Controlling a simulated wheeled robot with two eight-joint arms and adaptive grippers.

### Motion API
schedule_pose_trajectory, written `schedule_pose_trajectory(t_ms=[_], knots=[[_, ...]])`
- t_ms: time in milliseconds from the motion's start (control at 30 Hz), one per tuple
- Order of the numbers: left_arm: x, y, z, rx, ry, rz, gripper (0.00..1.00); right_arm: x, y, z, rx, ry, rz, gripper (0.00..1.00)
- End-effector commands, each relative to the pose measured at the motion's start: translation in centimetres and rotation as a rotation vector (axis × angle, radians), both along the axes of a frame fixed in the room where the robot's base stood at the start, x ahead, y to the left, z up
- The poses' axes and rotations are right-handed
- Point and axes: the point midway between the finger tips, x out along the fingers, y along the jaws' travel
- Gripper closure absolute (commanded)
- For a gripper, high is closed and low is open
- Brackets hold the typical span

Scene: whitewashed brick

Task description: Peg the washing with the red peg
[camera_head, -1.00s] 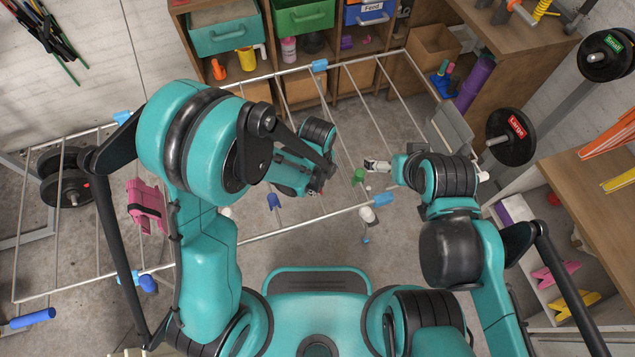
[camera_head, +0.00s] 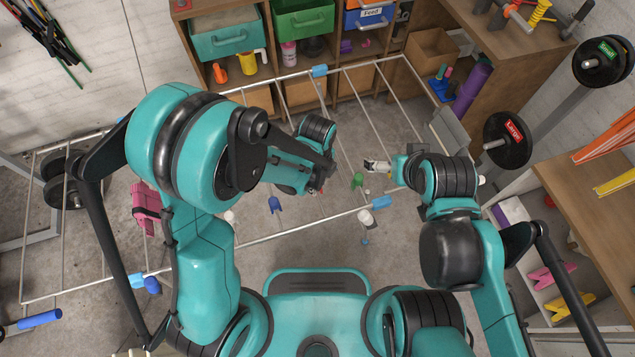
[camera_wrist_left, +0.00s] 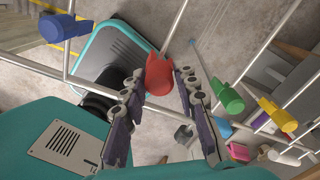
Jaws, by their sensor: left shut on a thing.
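The red peg (camera_wrist_left: 158,76) is between the fingertips of my left gripper (camera_wrist_left: 162,90) in the left wrist view, and the gripper is shut on it. In the head view my left gripper (camera_head: 314,188) is over the drying rack (camera_head: 300,229), with only a speck of red showing. A pink folded cloth (camera_head: 146,201), which looks like the washing, hangs over the rack's wires at the left, partly behind my left arm. It is well apart from the gripper. My right gripper (camera_head: 377,166) is at the rack's right part; its jaws are too small to read.
A green peg (camera_head: 357,180) and a blue peg (camera_head: 275,204) show near the rack's middle. A yellow peg (camera_wrist_left: 278,114) shows in the left wrist view. Shelves with bins (camera_head: 225,36) stand behind the rack. Weight plates (camera_head: 508,138) and a bench (camera_head: 595,185) are at the right.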

Motion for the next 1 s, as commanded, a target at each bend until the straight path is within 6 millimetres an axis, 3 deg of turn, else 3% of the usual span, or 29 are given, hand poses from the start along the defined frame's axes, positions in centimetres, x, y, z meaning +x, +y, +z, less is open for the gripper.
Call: schedule_pose_trajectory(t_ms=[500, 867, 1000], knots=[[0.0, 0.0, 3.9, 0.000, 0.000, 0.000, 0.98, 0.0, 0.0, 2.9, 0.000, 0.000, 0.000, 0.00], [0.1, 0.1, 4.0, 0.000, 0.000, 0.013, 0.98, 0.0, 0.0, 2.8, 0.000, 0.000, 0.000, 0.00], [0.9, 1.5, 4.1, 0.000, 0.000, 0.181, 0.98, 0.0, 0.0, 2.7, 0.000, 0.000, 0.000, 0.00]])
